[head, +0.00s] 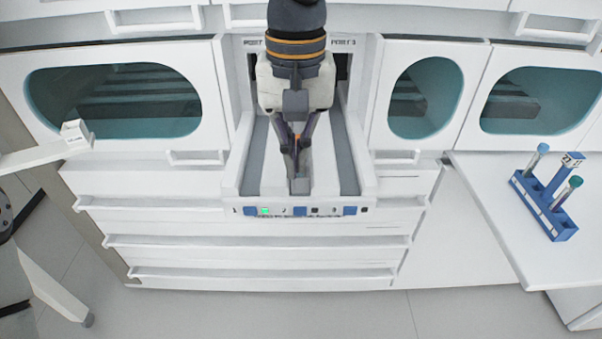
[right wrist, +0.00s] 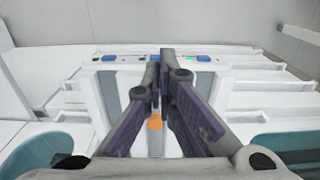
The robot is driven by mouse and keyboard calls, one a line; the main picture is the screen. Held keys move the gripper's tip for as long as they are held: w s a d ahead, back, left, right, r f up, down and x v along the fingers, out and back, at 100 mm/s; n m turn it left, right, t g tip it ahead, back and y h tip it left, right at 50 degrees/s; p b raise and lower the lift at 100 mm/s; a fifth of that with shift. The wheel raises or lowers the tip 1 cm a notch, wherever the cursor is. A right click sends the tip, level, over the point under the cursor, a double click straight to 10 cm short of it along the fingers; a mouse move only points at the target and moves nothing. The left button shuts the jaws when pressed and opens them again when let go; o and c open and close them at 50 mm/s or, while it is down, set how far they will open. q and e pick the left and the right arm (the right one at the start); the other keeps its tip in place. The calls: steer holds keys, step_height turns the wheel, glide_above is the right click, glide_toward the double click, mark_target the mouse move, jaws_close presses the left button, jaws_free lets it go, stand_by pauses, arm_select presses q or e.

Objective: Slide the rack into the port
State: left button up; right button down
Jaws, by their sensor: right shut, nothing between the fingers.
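The port (head: 361,180) is a white tray with grey lanes, set into the middle of the cabinet front. My right gripper (head: 299,172) is over its middle lane, pointing down, with its fingers together and nothing between them. In the right wrist view, the gripper (right wrist: 164,62) spans the lanes near the port's front edge. A small orange spot (right wrist: 154,122) shows beyond the fingers; I cannot tell what it belongs to. My left gripper is not in view.
Blue markers and a lit green light (head: 264,211) line the port's front edge. White cabinets with dark oval windows (head: 115,100) flank it, with drawers (head: 250,243) below. The right table (head: 505,225) is clear around the blue rack.

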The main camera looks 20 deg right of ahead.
mark_target(297, 185)
steer(key=w+f, duration=0.1)
steer(key=f, duration=0.2)
steer(key=w+f+b, duration=0.1)
steer(key=f, duration=0.2)
steer(key=w+f, duration=0.1)
steer(key=f, duration=0.3)
steer(key=shift+d, duration=0.4)
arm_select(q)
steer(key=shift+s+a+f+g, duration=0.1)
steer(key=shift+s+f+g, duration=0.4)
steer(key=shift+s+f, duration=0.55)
arm_select(e)
steer(key=shift+w+d+r, duration=0.1)
steer(key=shift+w+d, duration=0.05)
steer(key=shift+w, duration=0.2)
